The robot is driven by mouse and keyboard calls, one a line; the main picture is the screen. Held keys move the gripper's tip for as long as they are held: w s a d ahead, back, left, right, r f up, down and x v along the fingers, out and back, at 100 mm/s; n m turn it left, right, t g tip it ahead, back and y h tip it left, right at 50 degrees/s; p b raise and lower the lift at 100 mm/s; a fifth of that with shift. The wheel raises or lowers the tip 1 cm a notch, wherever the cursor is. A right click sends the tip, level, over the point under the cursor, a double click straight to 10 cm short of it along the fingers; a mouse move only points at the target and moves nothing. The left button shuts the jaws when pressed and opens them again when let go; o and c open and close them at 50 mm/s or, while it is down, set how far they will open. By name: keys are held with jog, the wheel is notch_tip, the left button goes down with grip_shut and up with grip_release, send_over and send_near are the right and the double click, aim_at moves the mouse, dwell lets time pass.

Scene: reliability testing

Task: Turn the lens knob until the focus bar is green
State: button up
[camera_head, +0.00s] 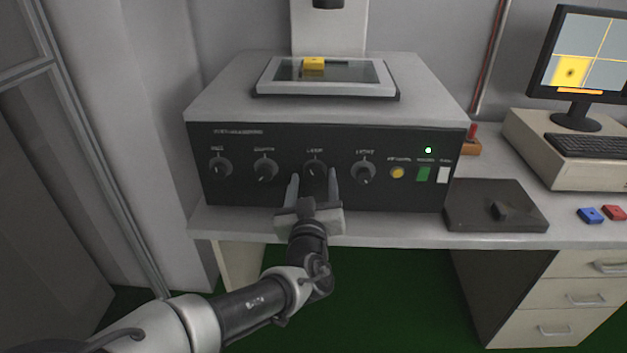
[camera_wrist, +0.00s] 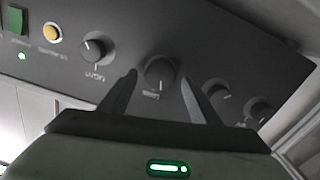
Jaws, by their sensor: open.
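A dark front panel carries a row of several round knobs with small labels too blurred to read surely. The third knob from the left (camera_head: 315,168), possibly the lens knob, is between my gripper's fingers; it also shows in the wrist view (camera_wrist: 160,71). My gripper (camera_head: 313,177) is open, one finger on each side of this knob. In the wrist view its fingertips (camera_wrist: 159,78) flank the knob with gaps visible. The monitor (camera_head: 583,55) shows a yellow picture with a dark spot and an orange bar (camera_head: 580,91) below it, likely the focus bar.
Other knobs (camera_head: 220,168) (camera_head: 265,170) (camera_head: 363,171) sit close on both sides. A yellow button (camera_head: 397,173), green switch (camera_head: 423,174) and white switch (camera_head: 443,175) are at the right. A dark pad (camera_head: 480,215) lies right of the machine. A glass stage (camera_head: 345,72) holds a yellow block (camera_head: 313,65).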

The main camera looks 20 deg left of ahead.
jog(key=c, duration=1.1)
jog(key=shift+o, duration=0.2)
jog(key=shift+r+n+p, duration=0.1)
jog(key=shift+n+p, duration=0.2)
jog(key=shift+n, duration=0.1)
jog(key=n+p, duration=0.2)
jog(key=n, duration=0.1)
jog(key=shift+a+n, duration=0.1)
jog(key=shift+n, duration=0.3)
jog(key=n+p, duration=0.1)
jog(key=n, duration=0.4)
jog(key=shift+p, duration=0.3)
jog(key=o, duration=1.1)
jog(key=shift+c, duration=0.2)
